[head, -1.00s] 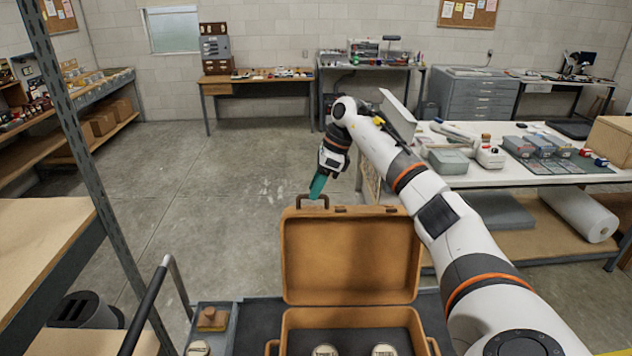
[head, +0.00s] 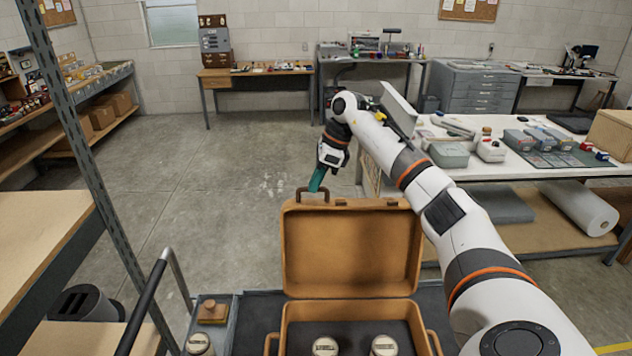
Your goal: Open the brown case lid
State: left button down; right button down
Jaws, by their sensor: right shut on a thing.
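The brown case (head: 280,340) sits at the bottom middle of the view with its lid (head: 350,250) standing up, open, its inner face towards me. Two round pale-topped containers (head: 325,346) show inside the lower half. The lid's dark handle (head: 299,194) is on its top edge at the left. My right gripper (head: 317,186), with teal fingers, reaches from behind the lid and is shut on the handle; the exact contact is small and partly hidden. My left gripper is not in view.
The case stands on a dark cart top (head: 262,312) with a push handle (head: 150,300) at the left. A shelf post (head: 75,130) rises at the left. A white table (head: 520,165) with boxes stands at the right. The floor beyond the case is open.

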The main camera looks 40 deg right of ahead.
jog(key=s+a+r+t+h+b, duration=0.2)
jog(key=s+a+b, duration=0.5)
jog(key=s+b, duration=0.1)
jog(key=shift+a+n+t, duration=0.3)
jog(key=shift+n, duration=0.1)
jog(key=c, duration=1.5)
grip_release()
jog(key=shift+s+a+f, duration=0.1)
jog(key=shift+s, duration=0.05)
jog(key=shift+b, duration=0.3)
jog(key=v, duration=1.2)
jog(key=shift+s+a+b, duration=0.1)
jog(key=shift+a+b, duration=0.1)
jog(key=shift+b, duration=0.2)
